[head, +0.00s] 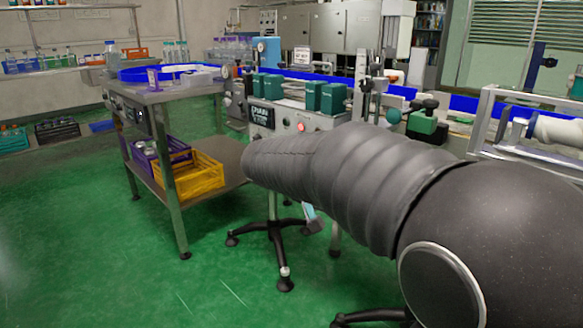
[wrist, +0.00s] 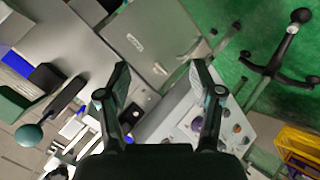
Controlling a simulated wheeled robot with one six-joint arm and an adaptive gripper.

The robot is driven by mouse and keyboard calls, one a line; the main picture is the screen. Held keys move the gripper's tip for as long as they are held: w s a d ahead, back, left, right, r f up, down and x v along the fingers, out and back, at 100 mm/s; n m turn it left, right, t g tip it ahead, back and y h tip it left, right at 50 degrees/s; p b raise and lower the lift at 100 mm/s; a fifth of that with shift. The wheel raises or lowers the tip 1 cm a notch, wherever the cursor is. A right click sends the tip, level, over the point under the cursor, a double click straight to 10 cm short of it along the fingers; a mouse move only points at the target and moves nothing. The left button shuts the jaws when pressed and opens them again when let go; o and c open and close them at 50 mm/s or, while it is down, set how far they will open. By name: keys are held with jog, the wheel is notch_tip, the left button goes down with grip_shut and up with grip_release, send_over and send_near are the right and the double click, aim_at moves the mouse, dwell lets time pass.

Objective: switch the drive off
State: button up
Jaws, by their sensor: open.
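The sleeve applicator's front panel (head: 262,117) shows in the head view behind my arm, with a dark display with white lettering (head: 259,116) and a red lit button (head: 301,127). My arm hides the lower part of the panel. In the wrist view a pale panel (wrist: 247,128) with several small dark and reddish knobs (wrist: 225,113) lies beyond the right finger. My gripper (wrist: 160,68) is open and empty, its two fingers apart over a grey box-like cover (wrist: 150,42). I cannot tell which control is the drive switch.
A steel cart (head: 165,92) with a yellow crate (head: 195,174) on its lower shelf stands left. Green blocks (head: 324,97) stand on top of the machine. A wheeled stool base (head: 275,236) is below my arm. The green floor (head: 90,235) at front left is clear.

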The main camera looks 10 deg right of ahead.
jog(key=w+a+f+t+h+b, duration=0.1)
jog(key=w+a+t+h, duration=0.2)
jog(key=w+a, duration=0.5)
jog(key=w+a+f+t+h+b, duration=0.1)
jog(key=w+a+f+t+h, duration=0.15)
jog(key=w+a, duration=0.6)
jog(key=x, duration=1.6)
jog(key=shift+w+r+m+p, duration=0.25)
jog(key=shift+w+m+p, duration=0.1)
jog(key=shift+w, duration=0.1)
jog(key=shift+t+y, duration=0.25)
jog(key=c, duration=1.1)
